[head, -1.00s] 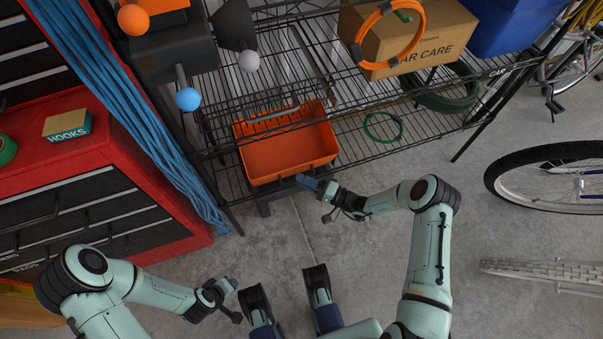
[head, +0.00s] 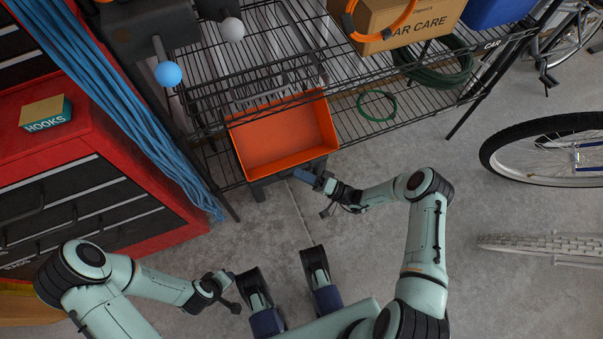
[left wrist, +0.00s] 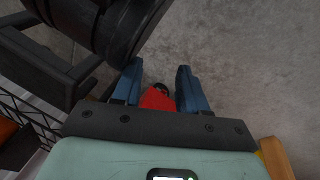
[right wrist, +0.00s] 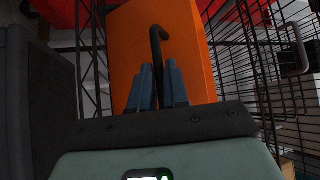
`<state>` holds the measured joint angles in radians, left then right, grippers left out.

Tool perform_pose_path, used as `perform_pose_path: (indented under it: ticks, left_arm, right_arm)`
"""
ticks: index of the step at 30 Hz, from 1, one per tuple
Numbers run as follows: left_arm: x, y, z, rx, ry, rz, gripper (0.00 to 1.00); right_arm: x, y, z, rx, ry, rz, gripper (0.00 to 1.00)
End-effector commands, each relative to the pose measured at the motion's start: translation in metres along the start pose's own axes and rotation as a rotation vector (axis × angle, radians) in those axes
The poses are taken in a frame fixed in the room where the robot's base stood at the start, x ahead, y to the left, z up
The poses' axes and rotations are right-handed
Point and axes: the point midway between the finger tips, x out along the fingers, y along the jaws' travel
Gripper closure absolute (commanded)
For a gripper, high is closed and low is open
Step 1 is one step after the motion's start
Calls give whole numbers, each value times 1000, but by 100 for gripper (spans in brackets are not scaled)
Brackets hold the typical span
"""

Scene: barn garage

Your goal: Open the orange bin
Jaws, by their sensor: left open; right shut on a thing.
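The orange bin (head: 290,140) juts out from under the wire shelf toward me in the head view. Its visible inside looks empty; its back part is behind the shelf wires. In the right wrist view its orange front (right wrist: 190,50) fills the middle, with a dark curved handle (right wrist: 157,45) on it. My right gripper (head: 306,178) is at the bin's front edge, and its fingers (right wrist: 158,82) are shut on that handle. My left gripper (head: 222,284) is apart from the bin, low at the left; its fingers (left wrist: 157,82) are open and empty.
The wire shelf (head: 400,118) holds a CAR CARE box (head: 420,28) and a green ring (head: 377,106). A red tool cabinet (head: 100,135) with blue cords (head: 110,90) stands at left. A bicycle wheel (head: 555,150) is at right.

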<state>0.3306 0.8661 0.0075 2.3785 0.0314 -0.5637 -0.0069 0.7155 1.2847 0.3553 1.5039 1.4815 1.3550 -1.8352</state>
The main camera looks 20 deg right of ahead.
Motion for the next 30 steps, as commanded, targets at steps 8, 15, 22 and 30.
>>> perform_pose_path:
  ticks: [8,15,22,30]
  left_arm:
    - [0,0,0,0,0,0,57]
    - [0,0,0,1,1,1,57]
    - [-6,6,-8,6,24,11,57]
    - [-13,14,-17,14,55,26,57]
  right_arm:
    - [0,2,-1,-1,3,7,63]
    - [-2,1,-1,0,2,5,63]
    - [-34,0,-2,0,6,7,63]
    - [-94,1,-2,-1,6,7,63]
